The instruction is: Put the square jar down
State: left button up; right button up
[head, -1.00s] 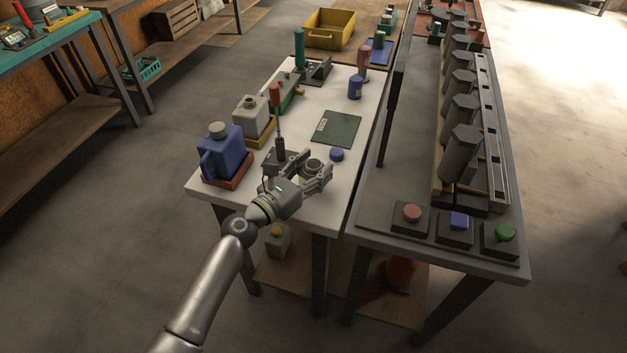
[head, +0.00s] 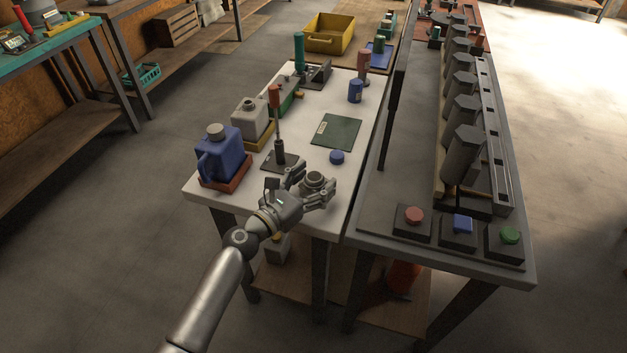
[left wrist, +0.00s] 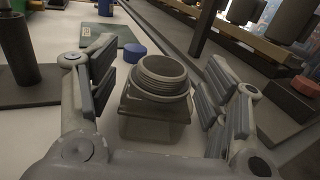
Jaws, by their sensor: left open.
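The square jar (head: 314,181) is grey with a wide, round, threaded neck and no lid on it. It appears upright on the white table (head: 345,103) near its front edge. In the left wrist view the jar (left wrist: 156,112) stands between the spread fingers, with gaps on both sides. My left gripper (head: 314,184) is open around the jar; the hand hides part of it in the head view. My right gripper is not in view.
A blue round lid (head: 337,157) lies just beyond the jar. A screwdriver (head: 277,125) stands upright in a dark base to the left. A blue jug (head: 221,153) sits on a red tray. A green panel (head: 336,131) lies farther back.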

pick_arm(q)
jog(key=shift+r, duration=0.1)
jog(key=v, duration=1.2)
